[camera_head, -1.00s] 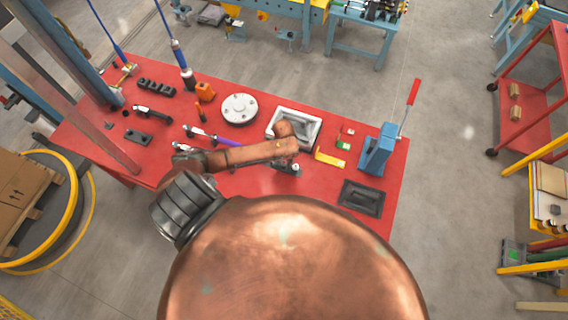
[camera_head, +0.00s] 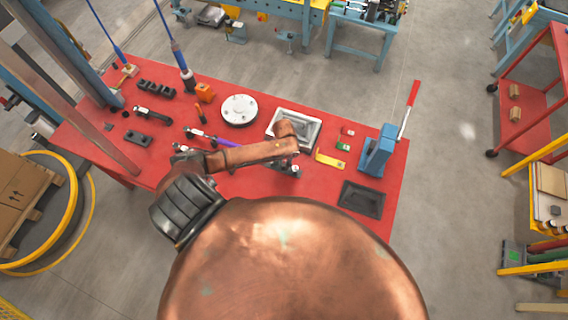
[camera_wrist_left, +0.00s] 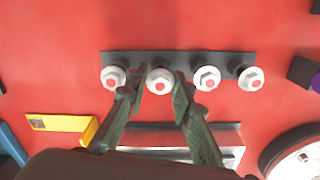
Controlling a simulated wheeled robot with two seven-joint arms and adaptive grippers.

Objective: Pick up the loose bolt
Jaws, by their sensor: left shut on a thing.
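In the left wrist view a dark bar (camera_wrist_left: 185,58) carries a row of silver bolts with reddish centres. My left gripper (camera_wrist_left: 158,82) has its two green-grey fingers on either side of the second bolt from the left (camera_wrist_left: 160,81), shut on it. Whether that bolt is raised from the bar I cannot tell. Other bolts stand to its left (camera_wrist_left: 113,77) and right (camera_wrist_left: 207,78). In the head view my own arm covers most of the bar and the fingertips. My right gripper is not in view.
On the red table (camera_head: 235,182) are a pale tray (camera_head: 309,126), a white flange disc (camera_head: 240,109), a yellow piece (camera_head: 329,160), a blue press with a red lever (camera_head: 378,150) and a black tray (camera_head: 361,199). Bare table lies between the bar and the black tray.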

